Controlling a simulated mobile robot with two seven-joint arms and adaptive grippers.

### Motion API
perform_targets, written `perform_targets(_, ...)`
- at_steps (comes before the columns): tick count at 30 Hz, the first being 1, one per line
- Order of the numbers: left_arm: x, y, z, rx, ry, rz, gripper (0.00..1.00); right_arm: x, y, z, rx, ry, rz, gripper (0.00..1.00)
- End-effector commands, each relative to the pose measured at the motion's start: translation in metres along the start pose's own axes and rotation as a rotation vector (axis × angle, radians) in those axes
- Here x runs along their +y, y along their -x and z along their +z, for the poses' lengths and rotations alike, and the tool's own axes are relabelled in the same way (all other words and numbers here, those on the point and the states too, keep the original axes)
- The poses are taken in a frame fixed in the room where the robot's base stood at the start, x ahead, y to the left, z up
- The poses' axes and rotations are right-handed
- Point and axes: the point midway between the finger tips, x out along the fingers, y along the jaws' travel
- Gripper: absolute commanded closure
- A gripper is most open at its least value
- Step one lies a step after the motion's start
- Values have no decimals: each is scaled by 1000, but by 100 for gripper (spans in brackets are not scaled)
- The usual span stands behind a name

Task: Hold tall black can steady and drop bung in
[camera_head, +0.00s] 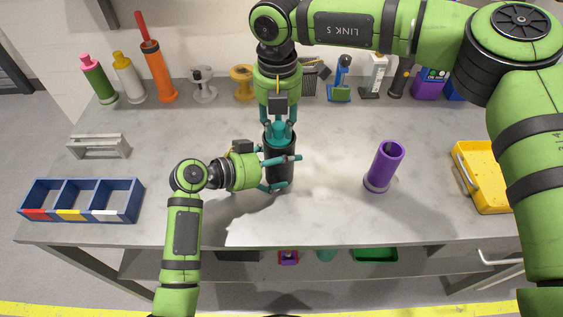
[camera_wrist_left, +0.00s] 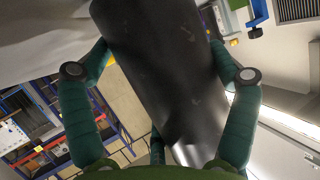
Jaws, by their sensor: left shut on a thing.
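The tall black can (camera_head: 280,179) stands upright on the grey table, near the middle. My left gripper (camera_head: 278,172) is shut on it from the left, its teal fingers around the can's side. In the left wrist view the black can (camera_wrist_left: 165,70) fills the space between the fingers. My right gripper (camera_head: 280,124) points straight down over the can's mouth. A teal shape at the mouth, between its fingers, may be the bung or the fingertips; I cannot tell which. The inside of the can is hidden.
A purple cylinder (camera_head: 384,166) stands to the right of the can. A yellow tray (camera_head: 470,190) is at the right edge and a blue three-part bin (camera_head: 82,213) at the left. A grey handled block (camera_head: 99,146) lies behind the bin. Several tools and bottles line the back.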

Motion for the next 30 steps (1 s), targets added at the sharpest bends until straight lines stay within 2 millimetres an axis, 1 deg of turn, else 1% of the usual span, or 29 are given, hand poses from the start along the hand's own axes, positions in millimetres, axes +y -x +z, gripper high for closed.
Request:
perform_targets(10, 0, 0, 1, -2, 1, 2, 46, 0, 0, 0, 0, 0, 0, 47)
perform_targets(14, 0, 0, 1, -3, 1, 2, 46, 0, 9, 0, -2, 0, 1, 47)
perform_targets(17, 0, 0, 1, -3, 2, 2, 46, 0, 24, 1, -3, 0, 2, 47)
perform_targets(24, 0, 0, 1, -3, 2, 2, 46, 0, 76, 0, -2, -1, 3, 47)
perform_targets(27, 0, 0, 1, -3, 2, 2, 46, 0, 94, 0, -2, 0, 2, 47)
perform_targets(30, 0, 0, 1, -3, 2, 2, 46, 0, 108, 0, -1, 0, 1, 47)
